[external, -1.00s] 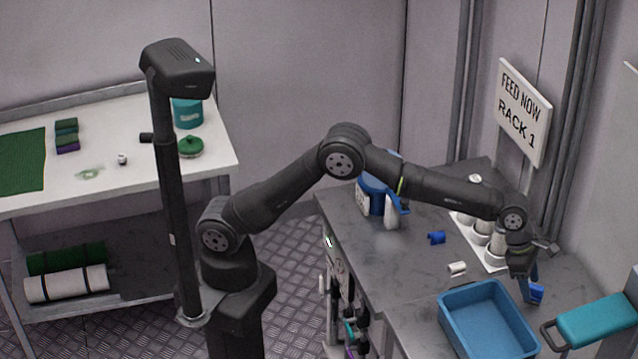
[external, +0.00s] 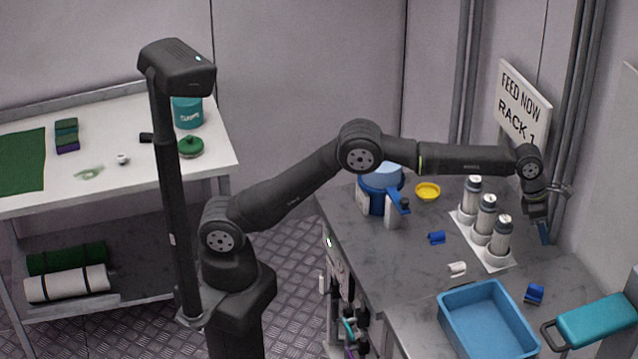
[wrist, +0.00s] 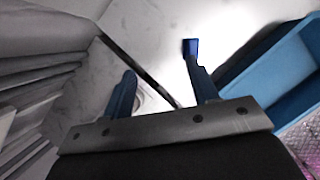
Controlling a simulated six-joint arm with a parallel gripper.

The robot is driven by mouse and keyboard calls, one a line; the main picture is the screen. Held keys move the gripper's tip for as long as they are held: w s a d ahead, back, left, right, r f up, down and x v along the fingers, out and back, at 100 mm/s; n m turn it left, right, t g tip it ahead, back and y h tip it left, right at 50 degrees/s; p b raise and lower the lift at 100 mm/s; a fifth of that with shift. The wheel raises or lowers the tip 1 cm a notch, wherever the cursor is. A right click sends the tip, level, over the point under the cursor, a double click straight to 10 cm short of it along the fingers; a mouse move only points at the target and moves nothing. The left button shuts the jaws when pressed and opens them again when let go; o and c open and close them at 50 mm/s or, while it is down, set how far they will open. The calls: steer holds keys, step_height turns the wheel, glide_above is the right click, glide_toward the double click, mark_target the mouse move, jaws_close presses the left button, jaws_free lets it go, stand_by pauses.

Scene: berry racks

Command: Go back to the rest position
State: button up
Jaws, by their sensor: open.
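My gripper (external: 544,232) is raised above the right end of the grey bench, to the right of the white rack. In the wrist view its two blue fingers (wrist: 160,92) are spread apart with nothing between them. A blue clip-like piece (external: 535,293) lies on the bench below my gripper, and a blue piece also shows just past the right fingertip in the wrist view (wrist: 190,46). My arm is stretched out to the right over the bench.
Several grey-white cylinders stand in the white rack (external: 496,262). A blue tray (external: 462,330) sits at the bench front. A blue pot (external: 372,195), yellow dish (external: 428,191), blue piece (external: 437,237) and white piece (external: 457,269) lie farther left. A sign (external: 523,108) hangs near my wrist.

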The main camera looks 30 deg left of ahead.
steer(key=w+a+n, duration=0.1)
steer(key=w+a, duration=0.2)
steer(key=w, duration=0.4)
steer(key=w+a+n+t, duration=0.1)
steer(key=w+a, duration=0.2)
steer(key=w, duration=0.5)
steer(key=w+a+n, duration=0.1)
steer(key=w+a, duration=0.2)
steer(key=w, duration=0.5)
steer(key=shift+a+n, duration=0.25)
steer(key=shift+n, duration=0.15)
